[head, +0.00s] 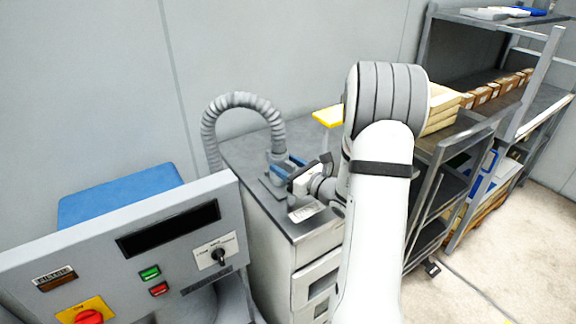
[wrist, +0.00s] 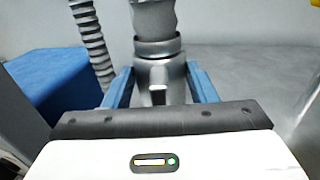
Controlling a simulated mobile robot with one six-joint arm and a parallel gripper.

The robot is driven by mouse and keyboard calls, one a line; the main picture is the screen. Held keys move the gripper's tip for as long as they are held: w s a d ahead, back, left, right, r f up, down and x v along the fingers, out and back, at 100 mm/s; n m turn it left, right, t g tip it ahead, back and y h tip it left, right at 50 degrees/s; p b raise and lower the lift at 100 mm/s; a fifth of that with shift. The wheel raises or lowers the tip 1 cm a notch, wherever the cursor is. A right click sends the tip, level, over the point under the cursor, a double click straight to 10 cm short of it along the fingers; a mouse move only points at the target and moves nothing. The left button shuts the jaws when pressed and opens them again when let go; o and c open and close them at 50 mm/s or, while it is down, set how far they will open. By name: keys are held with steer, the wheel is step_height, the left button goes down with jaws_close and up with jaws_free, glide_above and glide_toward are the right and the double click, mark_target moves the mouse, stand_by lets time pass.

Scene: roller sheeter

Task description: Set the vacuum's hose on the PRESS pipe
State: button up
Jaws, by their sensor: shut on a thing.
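The grey ribbed hose (head: 240,100) arches up from behind the cabinet and comes down to a grey cuff above the cabinet top; it also shows in the wrist view (wrist: 154,18). My gripper (head: 283,167) has its blue fingers on either side of the hose's grey end fitting (wrist: 160,75) and is shut on it. In the wrist view the fitting stands upright between the fingers (wrist: 160,88). A dark plate (head: 272,190) lies beneath it on the cabinet top. The fitting's lower end and any pipe under it are hidden. I cannot read a PRESS label.
The cabinet (head: 270,245) has a label card (head: 306,211) on its top near the front. A control panel (head: 140,250) with a knob and buttons stands at left front, a blue surface (head: 120,192) behind it. A yellow piece (head: 328,116) and loaded shelves (head: 500,85) are at right.

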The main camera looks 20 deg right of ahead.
steer(key=shift+r, duration=0.1)
steer(key=o, duration=1.4)
steer(key=shift+o, duration=0.2)
steer(key=shift+s+d, duration=0.1)
steer(key=shift+s, duration=0.1)
steer(key=b+v, duration=0.1)
steer(key=v, duration=0.6)
steer(key=shift+s+b, duration=0.25)
steer(key=shift+b, duration=0.05)
steer(key=shift+d, duration=0.1)
